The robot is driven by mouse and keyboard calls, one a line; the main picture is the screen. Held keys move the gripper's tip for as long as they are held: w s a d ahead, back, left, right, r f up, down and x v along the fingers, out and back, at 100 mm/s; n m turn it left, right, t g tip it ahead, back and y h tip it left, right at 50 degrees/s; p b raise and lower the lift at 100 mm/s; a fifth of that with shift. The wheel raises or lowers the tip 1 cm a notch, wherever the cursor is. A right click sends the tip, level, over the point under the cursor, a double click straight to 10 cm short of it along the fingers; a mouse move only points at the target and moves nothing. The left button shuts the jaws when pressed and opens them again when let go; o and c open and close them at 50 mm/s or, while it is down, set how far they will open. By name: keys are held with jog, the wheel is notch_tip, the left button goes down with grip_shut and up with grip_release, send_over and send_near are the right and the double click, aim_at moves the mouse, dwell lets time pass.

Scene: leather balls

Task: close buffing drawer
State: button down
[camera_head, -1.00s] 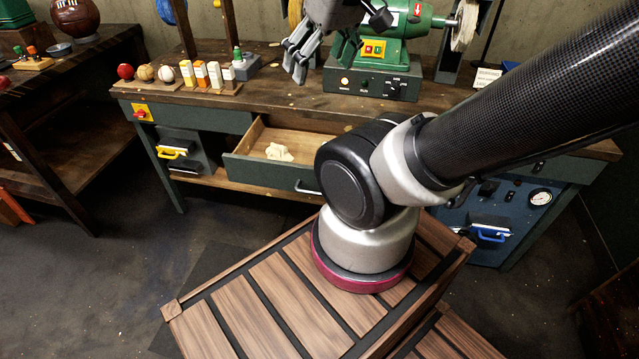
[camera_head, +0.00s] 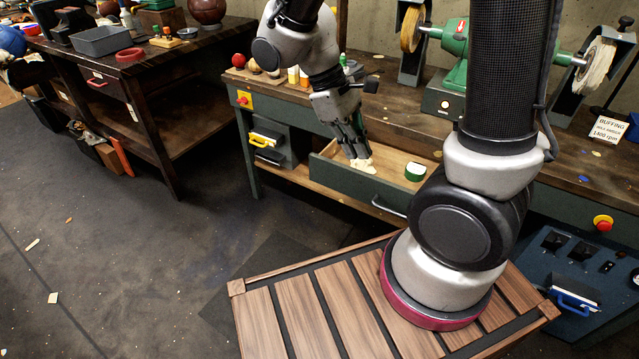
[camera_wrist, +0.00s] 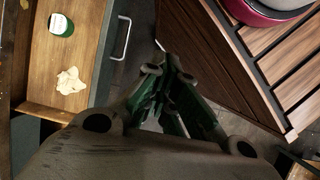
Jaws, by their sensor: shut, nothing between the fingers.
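The buffing drawer (camera_head: 345,186) is a green-fronted wooden drawer under the bench, standing pulled open. Its metal bar handle (camera_head: 388,207) is on the front; the handle also shows in the wrist view (camera_wrist: 122,40). A pale crumpled cloth (camera_wrist: 70,80) and a green tin with a white label (camera_wrist: 61,26) lie inside. My gripper (camera_head: 358,153) is shut and empty, pointing down. In the head view it overlaps the open drawer near the cloth. In the wrist view my gripper (camera_wrist: 172,85) appears to the right of the drawer front, apart from the handle.
The workbench top (camera_head: 400,115) carries a green buffing machine (camera_head: 455,75) and a sign (camera_head: 605,125). A cabinet with a yellow handle (camera_head: 265,140) is left of the drawer. A blue panel (camera_head: 590,262) is at right.

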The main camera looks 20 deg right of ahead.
jog(key=w+a+f+n+h, duration=0.1)
jog(key=a+f+n+h, duration=0.1)
jog(key=f+n+h, duration=0.35)
jog(key=w+a+f+n+h, duration=0.2)
jog(key=f+h, duration=0.1)
jog(key=f, duration=0.5)
jog(key=n+t+h, duration=0.2)
jog(key=n+t, duration=0.9)
jog(key=t, duration=0.3)
send_near(324, 178)
jog(key=x, duration=0.7)
jog(key=shift+w+d, duration=0.15)
